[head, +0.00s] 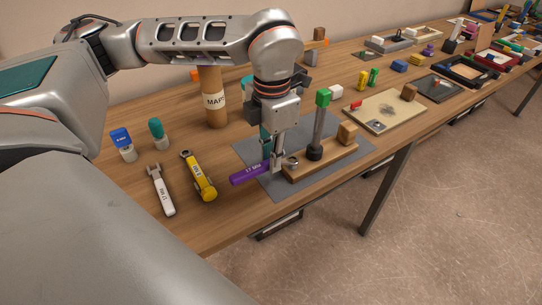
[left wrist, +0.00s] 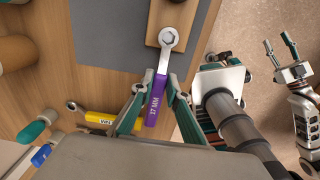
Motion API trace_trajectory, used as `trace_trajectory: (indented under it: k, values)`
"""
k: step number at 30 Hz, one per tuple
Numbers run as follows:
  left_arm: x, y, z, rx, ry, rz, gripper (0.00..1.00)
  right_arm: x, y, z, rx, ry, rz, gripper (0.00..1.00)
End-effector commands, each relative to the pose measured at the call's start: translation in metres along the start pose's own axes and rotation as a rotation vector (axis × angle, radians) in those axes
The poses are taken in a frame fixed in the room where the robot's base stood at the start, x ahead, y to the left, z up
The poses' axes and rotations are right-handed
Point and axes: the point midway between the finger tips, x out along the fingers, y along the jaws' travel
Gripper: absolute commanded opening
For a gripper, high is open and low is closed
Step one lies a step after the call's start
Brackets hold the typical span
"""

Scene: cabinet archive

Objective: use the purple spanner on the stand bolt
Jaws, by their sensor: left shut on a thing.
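The purple spanner (head: 250,173), marked 17 MM, is held low over the table, handle toward the left. My left gripper (head: 277,166) is shut on it, and its fingers flank the purple handle in the left wrist view (left wrist: 156,98). The spanner's ring end (left wrist: 168,38) is over the wooden base of the stand (head: 325,160), at the bolt (head: 291,162). I cannot tell whether the ring is fully seated around the bolt. The stand carries a dark post with a green top (head: 323,97). My right gripper (left wrist: 278,44) shows open and empty in the left wrist view, away from the stand.
A yellow spanner (head: 199,177) and a white-handled spanner (head: 161,190) lie left of the purple one. A MAPS tube (head: 214,98) and two small handled tools stand behind. A tan board (head: 387,112) lies right of the stand. The table's front edge is close.

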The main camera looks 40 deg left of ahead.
Motion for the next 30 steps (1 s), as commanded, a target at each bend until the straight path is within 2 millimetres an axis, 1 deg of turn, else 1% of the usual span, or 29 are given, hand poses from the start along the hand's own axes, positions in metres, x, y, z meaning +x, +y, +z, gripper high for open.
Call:
trace_trajectory:
  k: [13,22,30]
  values:
    - [0.0005,-0.0001,0.0001,0.0,0.0,0.0,0.0,0.0001,-0.0002,0.0005,0.0,0.0,0.0,0.4]
    - [0.0061,-0.0002,0.0,0.001,0.0,0.0,0.0,0.0022,-0.0014,0.0073,0.001,-0.007,-0.002,0.4]
    - [0.0006,-0.0001,0.0001,0.0,-0.001,0.0,0.0,0.0001,-0.0006,0.0032,0.0,-0.006,-0.001,0.4]
